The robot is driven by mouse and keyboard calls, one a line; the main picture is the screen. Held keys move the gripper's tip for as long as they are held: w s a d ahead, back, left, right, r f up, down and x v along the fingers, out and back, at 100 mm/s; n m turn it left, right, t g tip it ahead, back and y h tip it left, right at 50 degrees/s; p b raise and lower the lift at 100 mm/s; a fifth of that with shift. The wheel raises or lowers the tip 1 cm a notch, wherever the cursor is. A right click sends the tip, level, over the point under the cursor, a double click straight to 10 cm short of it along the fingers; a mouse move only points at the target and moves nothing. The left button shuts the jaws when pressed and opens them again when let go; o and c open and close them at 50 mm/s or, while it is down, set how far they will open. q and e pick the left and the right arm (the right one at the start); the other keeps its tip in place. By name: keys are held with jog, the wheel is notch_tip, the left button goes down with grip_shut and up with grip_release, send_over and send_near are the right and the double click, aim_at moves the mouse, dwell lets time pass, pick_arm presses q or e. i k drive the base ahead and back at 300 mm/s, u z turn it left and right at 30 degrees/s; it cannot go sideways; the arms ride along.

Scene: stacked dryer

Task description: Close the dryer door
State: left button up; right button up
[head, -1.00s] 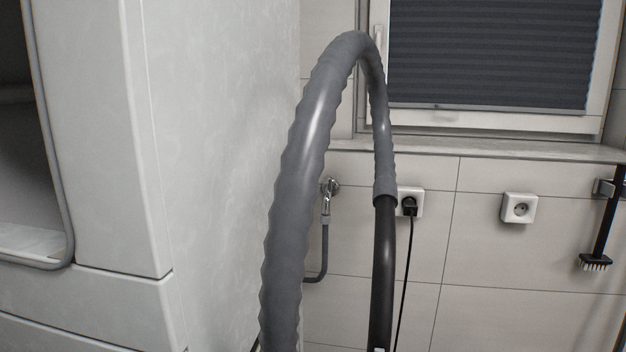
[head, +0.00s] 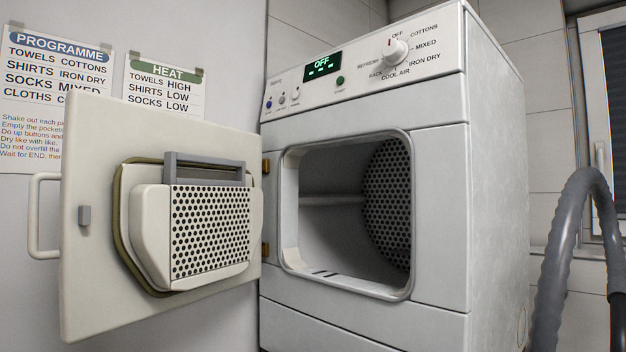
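The dryer (head: 440,190) stands in the middle of the head view, its front opening uncovered and its drum (head: 330,215) looking empty. The dryer door (head: 95,220) is wide open, swung out to the left on hinges at the left side of the opening. Its inner face shows, with a perforated lint filter (head: 210,230) in it. A pale handle (head: 40,215) sticks out at the door's far left edge, and a small grey latch (head: 85,216) sits near that edge. Neither of my grippers is in view.
A grey corrugated hose (head: 560,240) arches up at the right of the dryer. A programme sheet (head: 55,75) and a heat sheet (head: 163,88) hang on the wall behind the door.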

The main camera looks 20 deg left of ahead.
aim_at(134, 248)
jog(key=u, duration=0.25)
jog(key=k, duration=1.6)
jog(key=u, duration=1.15)
jog(key=i, duration=1.65)
jog(key=z, duration=0.65)
